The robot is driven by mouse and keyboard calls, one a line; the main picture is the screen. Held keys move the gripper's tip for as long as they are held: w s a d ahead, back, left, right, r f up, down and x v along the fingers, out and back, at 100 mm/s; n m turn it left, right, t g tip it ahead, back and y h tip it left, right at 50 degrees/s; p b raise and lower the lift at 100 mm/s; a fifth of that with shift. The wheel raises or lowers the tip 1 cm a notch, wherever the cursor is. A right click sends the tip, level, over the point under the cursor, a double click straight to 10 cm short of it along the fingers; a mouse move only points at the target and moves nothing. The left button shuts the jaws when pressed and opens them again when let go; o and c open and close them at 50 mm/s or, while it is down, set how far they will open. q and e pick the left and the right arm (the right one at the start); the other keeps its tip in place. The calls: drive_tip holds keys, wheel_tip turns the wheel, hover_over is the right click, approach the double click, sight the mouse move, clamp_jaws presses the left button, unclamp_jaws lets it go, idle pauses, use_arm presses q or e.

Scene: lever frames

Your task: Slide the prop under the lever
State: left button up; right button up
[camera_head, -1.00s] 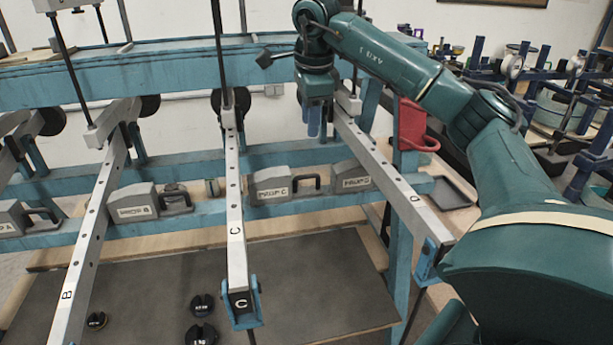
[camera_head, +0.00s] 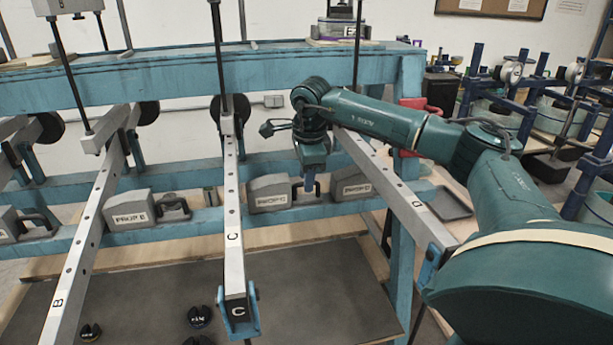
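Several grey wedge-like props with dark handles sit on the lower blue rail. Prop C (camera_head: 268,193) is just right of lever C (camera_head: 232,185), its handle (camera_head: 305,187) on its right side. Prop B (camera_head: 138,206) is between levers B (camera_head: 83,255) and C. Prop D (camera_head: 352,183) is beside lever D (camera_head: 398,187). My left gripper is not in view.
Thin dark rods hang from above near the levers. Black weights (camera_head: 200,316) lie on the dark mat (camera_head: 330,290) below. A dark tray (camera_head: 450,203) and a red object (camera_head: 420,105) are at the right.

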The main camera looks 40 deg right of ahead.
drive_tip(key=shift+f, duration=0.15)
drive_tip(key=shift+c, duration=0.5)
clamp_jaws()
